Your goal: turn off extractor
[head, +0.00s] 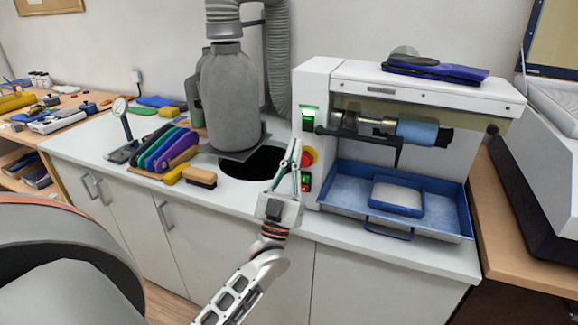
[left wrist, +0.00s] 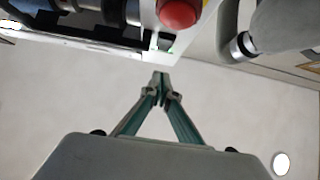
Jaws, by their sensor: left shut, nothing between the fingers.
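The white machine (head: 420,88) stands on the counter, with controls on its left front post. These are a lit green switch (head: 309,118), a red round button (head: 308,157) and a small red-and-green switch (head: 305,182). The grey canister (head: 232,95) with a ribbed hose (head: 278,60) stands to its left. My left gripper (head: 296,148) is shut and empty, fingers pointing up in front of the post. In the left wrist view its tips (left wrist: 161,76) are just below a small dark-and-green switch (left wrist: 167,42) and the red button (left wrist: 178,13), apparently apart from both. My right gripper is not in view.
A dark round opening (head: 250,166) lies in the counter behind my left gripper. A blue tray (head: 455,218) sits under the machine's roller. Brushes (head: 200,177) and a rack of coloured insoles (head: 170,148) stand at left. The counter's front edge is close.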

